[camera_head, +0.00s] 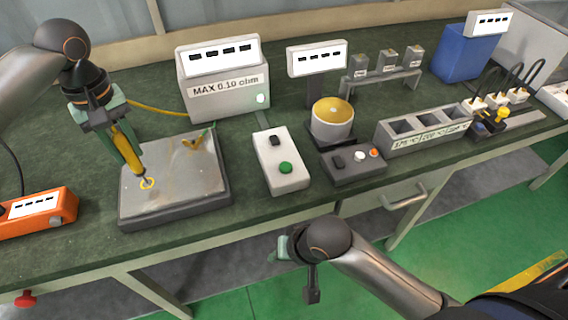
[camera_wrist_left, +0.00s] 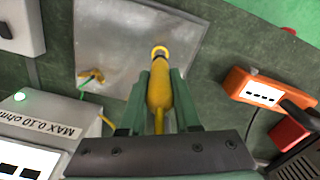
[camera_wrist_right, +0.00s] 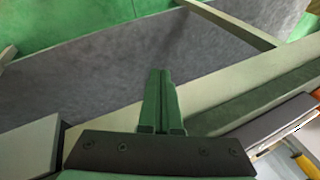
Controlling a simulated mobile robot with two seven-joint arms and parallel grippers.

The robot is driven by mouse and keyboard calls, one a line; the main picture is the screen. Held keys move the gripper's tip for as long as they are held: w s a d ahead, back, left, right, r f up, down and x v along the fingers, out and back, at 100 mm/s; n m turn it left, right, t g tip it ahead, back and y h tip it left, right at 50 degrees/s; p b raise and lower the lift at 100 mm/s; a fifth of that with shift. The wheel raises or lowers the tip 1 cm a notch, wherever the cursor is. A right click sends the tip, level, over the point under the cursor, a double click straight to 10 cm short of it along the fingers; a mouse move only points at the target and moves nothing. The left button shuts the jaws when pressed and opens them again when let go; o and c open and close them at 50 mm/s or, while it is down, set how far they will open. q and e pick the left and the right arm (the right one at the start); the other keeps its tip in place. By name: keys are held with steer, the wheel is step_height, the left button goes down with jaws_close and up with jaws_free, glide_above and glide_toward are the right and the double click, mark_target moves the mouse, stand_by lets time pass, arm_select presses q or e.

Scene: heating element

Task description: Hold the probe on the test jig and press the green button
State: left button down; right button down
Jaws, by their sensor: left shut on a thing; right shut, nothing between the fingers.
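My left gripper (camera_head: 112,122) is shut on the yellow probe (camera_head: 128,150) and holds it tilted over the left part of the metal test jig plate (camera_head: 180,165). The probe tip is at a yellow ring (camera_head: 147,184) on the plate; I cannot tell if it touches. The probe also shows between the fingers in the left wrist view (camera_wrist_left: 160,90). The green button (camera_head: 285,168) is on a white box (camera_head: 268,150) right of the jig. My right gripper (camera_head: 285,246) is shut and empty in front of the bench edge, below the button box. Its closed fingers show in the right wrist view (camera_wrist_right: 160,100).
A meter labelled MAX 0.10 ohm (camera_head: 220,85) with a lit green lamp stands behind the jig. A yellow clip (camera_head: 195,140) sits on the plate. An orange meter (camera_head: 38,210) is at left. A round pot (camera_head: 332,120) and control box (camera_head: 352,162) stand right of the button box.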

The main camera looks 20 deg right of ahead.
steer(key=w+a+r+t+y, duration=0.1)
steer(key=w+a+r, duration=0.1)
steer(key=r, duration=0.1)
steer(key=w+a+r+m+t+y, duration=0.1)
steer(key=w+a+r+y, duration=0.1)
steer(key=r, duration=0.1)
steer(key=w+a+r+m+y, duration=0.1)
steer(key=w+a+r, duration=0.1)
steer(key=a+r, duration=0.1)
steer(key=shift+w+r+t, duration=0.1)
steer(key=shift+r+t, duration=0.3)
steer(key=shift+r, duration=0.15)
step_height(320, 180, up, 13)
steer(key=n+t+h, duration=0.1)
steer(key=n+h, duration=0.1)
steer(key=n, duration=0.1)
glide_above(290, 169)
steer(key=shift+r, duration=0.15)
steer(key=shift+f, duration=4.45)
steer(key=shift+f, duration=0.45)
